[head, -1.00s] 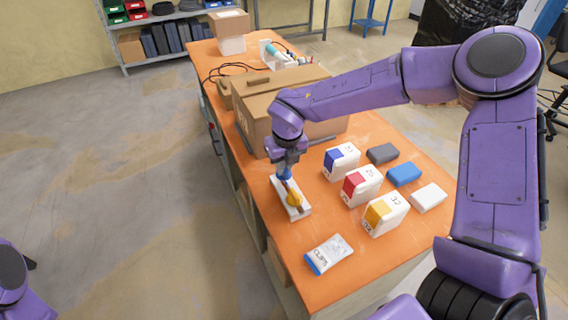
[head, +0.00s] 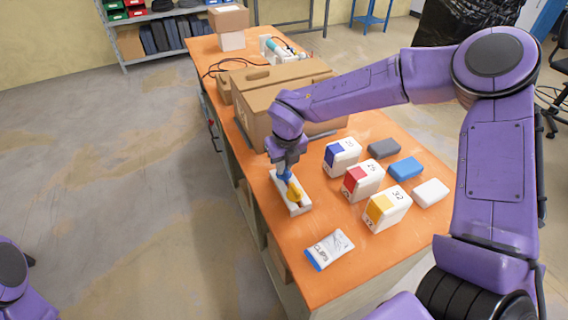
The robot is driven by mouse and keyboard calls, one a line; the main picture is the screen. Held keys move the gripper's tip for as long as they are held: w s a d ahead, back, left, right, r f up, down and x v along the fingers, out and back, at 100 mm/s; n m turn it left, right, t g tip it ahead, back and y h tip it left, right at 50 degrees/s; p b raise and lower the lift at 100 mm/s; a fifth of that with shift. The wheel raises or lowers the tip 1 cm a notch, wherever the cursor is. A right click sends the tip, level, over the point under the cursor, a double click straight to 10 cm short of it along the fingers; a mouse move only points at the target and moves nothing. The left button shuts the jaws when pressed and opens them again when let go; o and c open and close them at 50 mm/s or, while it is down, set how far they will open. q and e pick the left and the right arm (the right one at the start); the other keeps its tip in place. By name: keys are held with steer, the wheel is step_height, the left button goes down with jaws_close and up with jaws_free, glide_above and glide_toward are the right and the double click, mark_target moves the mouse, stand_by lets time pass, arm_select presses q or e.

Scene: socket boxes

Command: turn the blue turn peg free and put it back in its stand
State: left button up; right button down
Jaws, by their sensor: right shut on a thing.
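The white stand (head: 301,210) lies on the orange table, left of the numbered boxes. A yellow peg (head: 294,193) shows at the stand. The blue turn peg (head: 285,177) shows just under my right gripper (head: 285,172), which is shut on it over the far end of the stand. My gripper hides much of it, and I cannot tell whether it touches the stand. White boxes with a blue label (head: 334,153), a red label (head: 355,177) and a yellow label (head: 378,208) stand to the right. My left gripper is out of view.
Grey (head: 384,148), blue (head: 406,169) and white (head: 431,192) blocks lie right of the boxes. A packet of clips (head: 330,249) lies near the front edge. Cardboard boxes (head: 285,105) stand behind my right gripper. The orange table (head: 340,285) is bare around the packet.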

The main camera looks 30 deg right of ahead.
steer(key=shift+f+b, duration=0.4)
steer(key=shift+f, duration=0.25)
steer(key=c, duration=1.1)
jaws_free()
steer(key=r, duration=0.3)
steer(key=s+r+b, duration=0.1)
steer(key=r, duration=0.5)
steer(key=shift+s+r, duration=0.2)
steer(key=shift+s, duration=0.05)
steer(key=shift+r, duration=0.5)
